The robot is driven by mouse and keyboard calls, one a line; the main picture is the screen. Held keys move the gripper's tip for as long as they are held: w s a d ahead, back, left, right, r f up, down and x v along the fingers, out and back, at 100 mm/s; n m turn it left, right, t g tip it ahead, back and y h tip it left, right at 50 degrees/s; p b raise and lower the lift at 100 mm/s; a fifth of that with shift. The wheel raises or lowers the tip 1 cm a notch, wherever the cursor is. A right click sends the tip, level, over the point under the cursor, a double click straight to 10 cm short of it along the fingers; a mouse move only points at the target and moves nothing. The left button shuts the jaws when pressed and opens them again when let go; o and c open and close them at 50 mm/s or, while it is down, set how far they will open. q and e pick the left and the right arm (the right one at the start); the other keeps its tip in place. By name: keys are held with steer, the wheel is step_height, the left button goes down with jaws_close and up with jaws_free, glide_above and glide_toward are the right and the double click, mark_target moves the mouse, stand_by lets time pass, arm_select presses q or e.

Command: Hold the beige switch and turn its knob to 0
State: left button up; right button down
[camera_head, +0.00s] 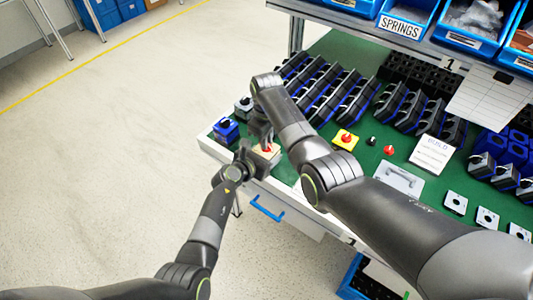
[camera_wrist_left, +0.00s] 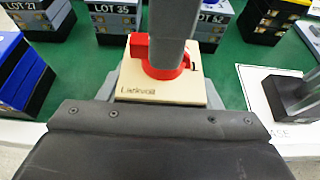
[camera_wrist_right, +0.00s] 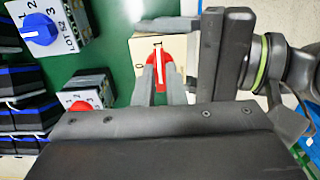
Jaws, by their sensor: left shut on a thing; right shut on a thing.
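The beige switch (camera_head: 262,159) is a box with a red knob (camera_head: 268,147) at the green table's near left corner. My left gripper (camera_wrist_left: 160,92) is shut on the box's sides; the left wrist view shows a finger at either side. My right gripper (camera_wrist_right: 160,82) is shut on the red knob from above, one finger on each side. In the right wrist view, the knob (camera_wrist_right: 159,66) shows a white line along it, pointing roughly to the picture's top.
A blue switch (camera_head: 227,129) and a grey switch (camera_head: 243,106) stand just behind. A yellow switch (camera_head: 345,140) and loose red and black knobs lie to the right, past my right arm. The floor at left is clear.

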steer(key=n, duration=0.9)
steer(key=shift+n, duration=0.3)
steer(key=c, duration=1.5)
jaws_free()
steer(key=shift+r, duration=0.1)
steer(key=shift+r, duration=2.45)
